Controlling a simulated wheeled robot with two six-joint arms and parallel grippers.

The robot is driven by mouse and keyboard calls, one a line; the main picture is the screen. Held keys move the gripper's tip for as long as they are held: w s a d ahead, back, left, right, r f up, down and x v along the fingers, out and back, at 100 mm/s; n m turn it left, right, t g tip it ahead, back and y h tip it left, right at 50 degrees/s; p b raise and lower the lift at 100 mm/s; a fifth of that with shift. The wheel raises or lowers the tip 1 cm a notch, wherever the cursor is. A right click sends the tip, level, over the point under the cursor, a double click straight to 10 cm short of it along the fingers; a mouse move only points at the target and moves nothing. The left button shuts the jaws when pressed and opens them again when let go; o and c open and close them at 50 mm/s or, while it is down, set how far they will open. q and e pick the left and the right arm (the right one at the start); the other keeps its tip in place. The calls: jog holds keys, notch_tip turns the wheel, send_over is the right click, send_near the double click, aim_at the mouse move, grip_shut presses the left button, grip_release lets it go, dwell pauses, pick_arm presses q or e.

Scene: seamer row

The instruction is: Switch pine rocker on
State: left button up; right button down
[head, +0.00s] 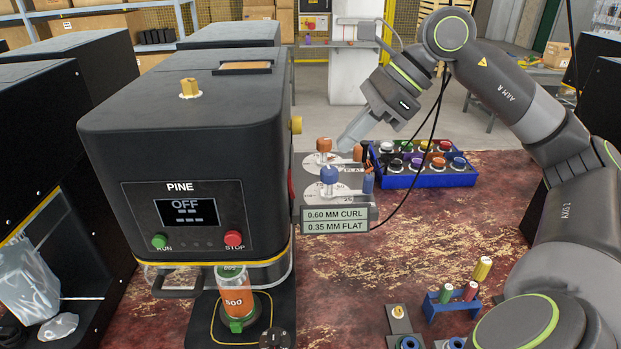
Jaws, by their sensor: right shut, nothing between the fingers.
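The pine machine (150,130) is a dark box labelled PINE, left of centre in the head view. Its display (187,212) reads OFF. A green RUN button (159,241) and a red STOP button (233,239) sit below the display. A narrow red part (291,188) shows almost edge-on on its right side; I cannot tell whether it is the rocker. My right gripper (346,142) is shut and empty, pointing down and left, right of the machine near its far side, apart from that red part. My left gripper is out of view.
Orange and blue knobs on gauge plates (318,190) stand right of the machine, with a label sign (337,219) in front. A blue tray (430,178) of coloured caps is behind. A can (237,299) sits under the machine. The red worn tabletop (420,240) is clear in its middle.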

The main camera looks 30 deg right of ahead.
aim_at(292, 184)
jog(key=p+x, duration=0.3)
jog(key=x, duration=0.5)
jog(key=shift+a, duration=0.2)
jog(key=shift+p+x, duration=0.45)
jog(key=shift+x, duration=0.55)
jog(key=shift+w+f+b, duration=0.15)
jog(key=shift+f+b, duration=0.2)
jog(key=shift+b, duration=0.65)
jog(key=shift+r, duration=0.3)
jog(key=shift+p, duration=0.3)
